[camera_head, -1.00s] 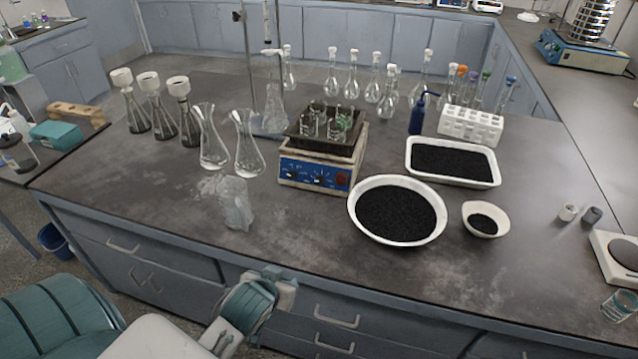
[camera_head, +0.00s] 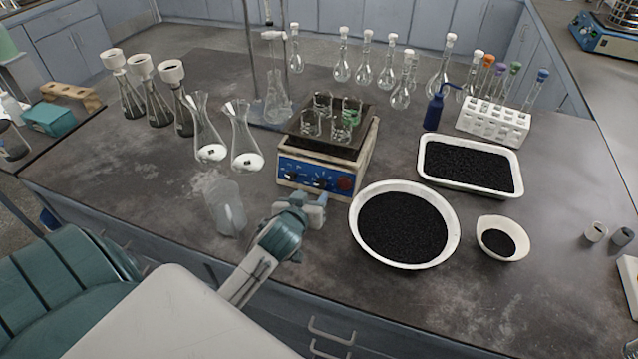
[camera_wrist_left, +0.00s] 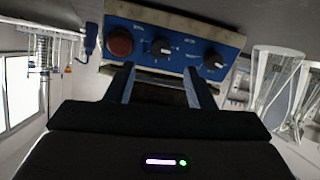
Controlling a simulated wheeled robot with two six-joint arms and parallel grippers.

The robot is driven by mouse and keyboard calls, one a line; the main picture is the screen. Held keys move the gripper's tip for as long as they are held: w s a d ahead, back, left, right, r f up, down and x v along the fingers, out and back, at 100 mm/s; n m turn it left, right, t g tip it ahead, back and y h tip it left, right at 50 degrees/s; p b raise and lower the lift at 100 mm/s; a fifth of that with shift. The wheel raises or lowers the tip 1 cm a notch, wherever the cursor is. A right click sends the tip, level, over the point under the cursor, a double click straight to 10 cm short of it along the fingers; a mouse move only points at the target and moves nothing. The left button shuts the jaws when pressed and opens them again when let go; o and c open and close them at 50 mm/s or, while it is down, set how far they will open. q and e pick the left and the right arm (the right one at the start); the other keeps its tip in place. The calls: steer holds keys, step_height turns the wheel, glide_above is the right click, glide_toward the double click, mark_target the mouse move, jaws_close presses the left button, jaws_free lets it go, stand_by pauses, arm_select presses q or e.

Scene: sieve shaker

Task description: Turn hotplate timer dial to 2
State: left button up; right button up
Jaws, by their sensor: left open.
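The hotplate (camera_head: 325,165) stands on the bench with a blue front panel carrying two black dials and a red knob (camera_head: 343,184). The middle dial (camera_head: 319,184) and the left dial (camera_head: 290,178) show in the head view; which one is the timer I cannot read. My left gripper (camera_head: 314,208) is open in front of the panel. In the left wrist view, turned upside down, the middle dial (camera_wrist_left: 161,47) lies between and beyond my left fingertips (camera_wrist_left: 160,78), apart from them. The other dial (camera_wrist_left: 214,60) is to the right. My right gripper is out of view.
A large bowl of black grains (camera_head: 405,225) sits close to the right of my left gripper. A clear beaker (camera_head: 227,210) stands to its left. Two glass flasks (camera_head: 243,140) stand left of the hotplate, and several small beakers (camera_head: 322,105) stand on top of it.

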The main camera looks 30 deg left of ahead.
mark_target(320, 185)
arm_select(q)
steer(key=x, duration=0.3)
steer(key=shift+w+a+f+p, duration=0.1)
steer(key=shift+w+p, duration=0.2)
steer(key=shift+w, duration=0.05)
steer(key=x, duration=0.3)
steer(key=shift+w+f, duration=0.15)
steer(key=shift+w, duration=0.05)
steer(key=shift+c, duration=1.1)
steer(key=c, duration=0.7)
steer(key=shift+c, duration=0.4)
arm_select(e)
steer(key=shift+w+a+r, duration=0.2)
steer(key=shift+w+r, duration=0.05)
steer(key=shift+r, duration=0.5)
